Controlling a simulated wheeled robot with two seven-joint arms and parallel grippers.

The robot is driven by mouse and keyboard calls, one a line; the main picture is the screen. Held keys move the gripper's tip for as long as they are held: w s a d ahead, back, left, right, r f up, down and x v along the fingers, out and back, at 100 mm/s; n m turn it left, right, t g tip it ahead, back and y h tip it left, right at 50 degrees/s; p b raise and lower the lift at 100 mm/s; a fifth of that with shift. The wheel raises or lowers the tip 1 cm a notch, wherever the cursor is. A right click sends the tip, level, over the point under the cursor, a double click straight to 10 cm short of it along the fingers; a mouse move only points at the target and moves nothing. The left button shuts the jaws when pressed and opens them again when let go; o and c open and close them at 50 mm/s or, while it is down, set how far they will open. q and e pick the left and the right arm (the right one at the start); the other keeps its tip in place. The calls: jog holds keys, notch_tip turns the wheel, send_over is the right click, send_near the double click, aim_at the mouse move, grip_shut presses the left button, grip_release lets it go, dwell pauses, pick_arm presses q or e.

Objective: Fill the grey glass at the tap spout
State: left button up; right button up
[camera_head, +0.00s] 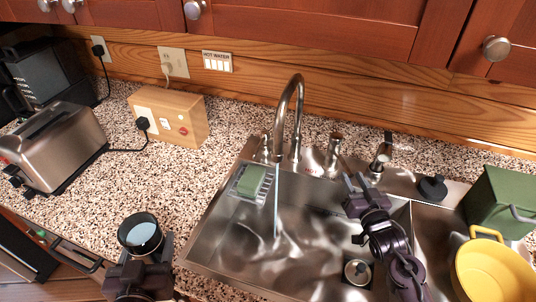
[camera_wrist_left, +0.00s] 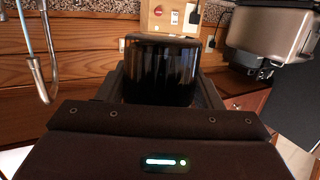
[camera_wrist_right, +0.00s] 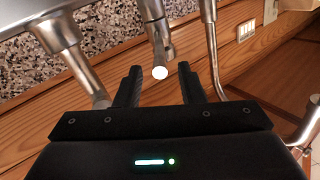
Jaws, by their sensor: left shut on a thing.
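The grey glass (camera_head: 140,233) is upright in my left gripper (camera_head: 142,250), left of the sink over the counter's front edge. A pale blue surface shows inside its dark rim; I cannot tell if that is water. In the left wrist view the glass (camera_wrist_left: 160,68) looks nearly black between the fingers. The arched tap spout (camera_head: 298,88) stands behind the sink, and a thin bluish stream (camera_head: 276,205) falls from its tip into the basin. My right gripper (camera_head: 364,192) is over the basin; in the right wrist view its fingers (camera_wrist_right: 160,88) are apart, a metal fitting (camera_wrist_right: 159,45) showing beyond them.
Small tap fittings (camera_head: 335,150) line the sink's back edge. A green sponge (camera_head: 250,181) sits in a rack at the sink's left. A yellow pot (camera_head: 490,270) and green box (camera_head: 497,198) are right. A toaster (camera_head: 58,145) and wooden box (camera_head: 170,115) stand left.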

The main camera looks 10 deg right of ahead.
aim_at(343, 161)
jog(key=shift+w+a+p, duration=0.2)
jog(key=shift+w+p, duration=0.2)
jog(key=shift+w, duration=2.35)
grip_shut()
